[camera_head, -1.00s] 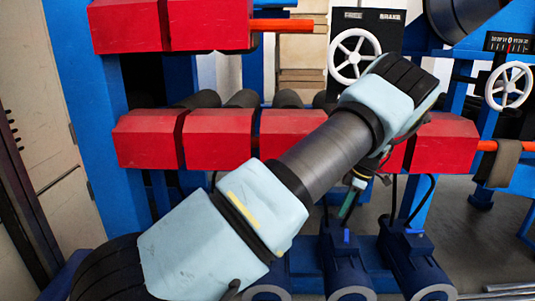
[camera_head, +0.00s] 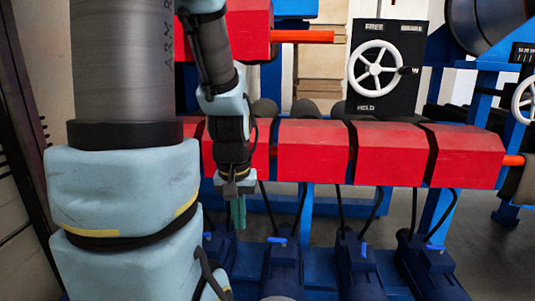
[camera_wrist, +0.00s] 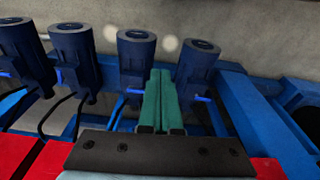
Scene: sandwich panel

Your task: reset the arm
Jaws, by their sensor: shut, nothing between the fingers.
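My gripper (camera_head: 238,212) hangs pointing down in the head view, left of centre, in front of the lower row of red blocks (camera_head: 313,152). Its green fingers are together with nothing between them. The wrist view shows the same closed fingers (camera_wrist: 161,100) over the blue frame, with blue motors beyond them. My arm rises on the left of the head view and folds over toward the gripper. I cannot tell the exact gap between gripper and machine.
A white handwheel (camera_head: 375,71) on a black panel (camera_head: 398,100) stands behind the red row. Several blue motors (camera_head: 358,265) with black cables sit low in front. An upper red block (camera_head: 247,30) is close to my forearm. Grey floor (camera_head: 480,250) shows at right.

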